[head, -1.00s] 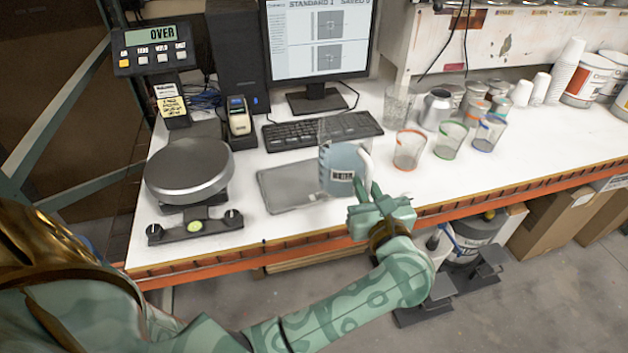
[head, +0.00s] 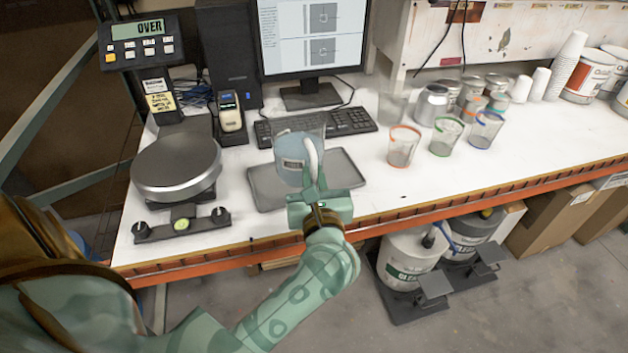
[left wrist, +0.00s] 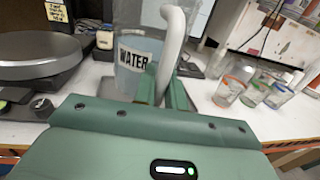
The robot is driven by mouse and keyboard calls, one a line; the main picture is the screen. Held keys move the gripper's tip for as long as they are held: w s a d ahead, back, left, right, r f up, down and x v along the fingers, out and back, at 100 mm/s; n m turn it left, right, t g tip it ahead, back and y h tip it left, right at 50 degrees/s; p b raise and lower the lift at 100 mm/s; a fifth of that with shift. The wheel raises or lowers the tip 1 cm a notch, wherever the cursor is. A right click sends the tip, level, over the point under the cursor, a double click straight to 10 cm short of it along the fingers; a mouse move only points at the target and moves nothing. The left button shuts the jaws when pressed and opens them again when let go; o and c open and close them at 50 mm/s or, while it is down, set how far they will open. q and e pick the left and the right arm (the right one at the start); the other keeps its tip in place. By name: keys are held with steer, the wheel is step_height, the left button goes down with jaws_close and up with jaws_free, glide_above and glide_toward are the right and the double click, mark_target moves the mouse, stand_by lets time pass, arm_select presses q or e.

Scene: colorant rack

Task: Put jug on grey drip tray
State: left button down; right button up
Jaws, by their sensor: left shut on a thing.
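The jug (head: 290,158) is clear with bluish water, a label and a white handle. It is upright over the grey drip tray (head: 346,170). I cannot tell whether its base touches the tray. My left gripper (head: 314,183) is shut on the jug's handle from the front. In the left wrist view the jug (left wrist: 131,65) shows its WATER label, and the white handle (left wrist: 172,45) runs down between the fingers of my left gripper (left wrist: 163,92). The jug hides part of the tray's middle. My right gripper is not in view.
A scale (head: 177,165) stands left of the tray. A keyboard (head: 322,127) and a monitor (head: 312,40) are behind it. Cups with orange (head: 403,146), green (head: 445,136) and blue (head: 485,129) rims stand to the right. The table's orange front edge (head: 400,213) is close below.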

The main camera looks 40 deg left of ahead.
arm_select(q)
steer(key=w, duration=0.1)
steer(key=w+a+f, duration=0.2)
steer(key=w, duration=0.1)
steer(key=shift+w+a, duration=0.1)
steer(key=shift+a, duration=0.1)
steer(key=shift+w+a+f+b, duration=0.5)
steer(key=shift+w+f, duration=0.3)
steer(key=shift+f, duration=0.75)
steer(key=shift+w+a+f+b, duration=0.5)
steer(key=shift+w+f, duration=0.3)
steer(key=shift+f, duration=0.7)
steer(key=shift+w+a+f+b, duration=0.45)
steer(key=shift+w+f, duration=0.35)
steer(key=shift+f, duration=0.75)
steer(key=shift+d, duration=0.1)
steer(key=shift+f, duration=0.1)
steer(key=c, duration=1.6)
jaws_free()
steer(key=shift+f, duration=0.1)
steer(key=shift+o, duration=0.7)
steer(key=shift+s, duration=0.1)
